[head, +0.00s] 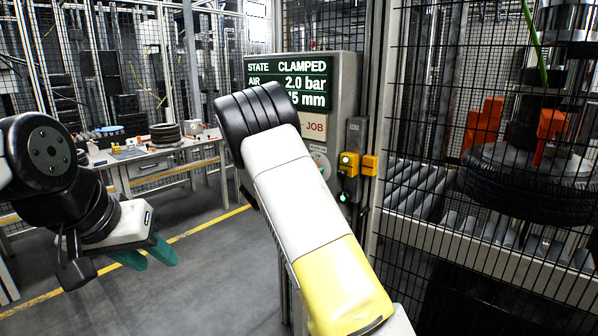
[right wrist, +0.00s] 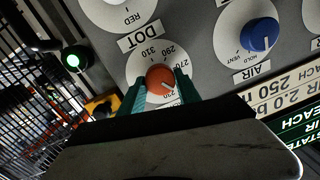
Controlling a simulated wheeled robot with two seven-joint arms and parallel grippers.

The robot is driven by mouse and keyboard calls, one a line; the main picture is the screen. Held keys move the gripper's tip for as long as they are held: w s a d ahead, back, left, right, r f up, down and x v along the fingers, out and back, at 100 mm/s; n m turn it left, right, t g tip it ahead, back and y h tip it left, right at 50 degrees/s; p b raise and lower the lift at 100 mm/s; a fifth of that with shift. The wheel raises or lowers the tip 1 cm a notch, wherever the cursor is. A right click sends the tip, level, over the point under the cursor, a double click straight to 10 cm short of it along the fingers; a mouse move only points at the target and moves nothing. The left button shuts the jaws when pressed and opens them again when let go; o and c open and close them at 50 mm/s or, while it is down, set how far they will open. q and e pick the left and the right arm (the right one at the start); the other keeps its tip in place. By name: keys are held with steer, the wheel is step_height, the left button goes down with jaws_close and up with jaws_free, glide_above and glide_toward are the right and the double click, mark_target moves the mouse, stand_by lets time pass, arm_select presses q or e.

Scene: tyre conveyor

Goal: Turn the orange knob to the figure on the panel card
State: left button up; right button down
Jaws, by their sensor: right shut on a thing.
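The orange knob (right wrist: 158,74) sits on a white dial in the right wrist view, which shows the panel upside down. My right gripper (right wrist: 159,84) is shut on it, one teal finger on each side. The knob's pale pointer line points to the picture's lower right, between 270 and a lower, partly covered figure that looks like 220. 290 and 310 also show. The cream card (right wrist: 290,88) shows 250 and 2.0, partly cut off. In the head view my right arm hides the knob and part of the panel (head: 345,90). My left gripper (head: 150,257) hangs at left, its fingers close together; its opening is unclear.
A blue AIR knob (right wrist: 259,35) is near the orange one. A green-lit button (right wrist: 74,59) is beside the panel. The screen (head: 288,80) reads CLAMPED and 2.0 bar. Mesh fencing guards a tyre (head: 525,190) at right. A workbench (head: 160,150) stands back left.

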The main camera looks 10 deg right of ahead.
steer(key=shift+n, duration=1)
steer(key=c, duration=0.9)
jaws_free()
steer(key=shift+o, duration=0.2)
steer(key=v, duration=0.7)
steer(key=shift+s+a, duration=0.2)
steer(key=shift+a, duration=0.15)
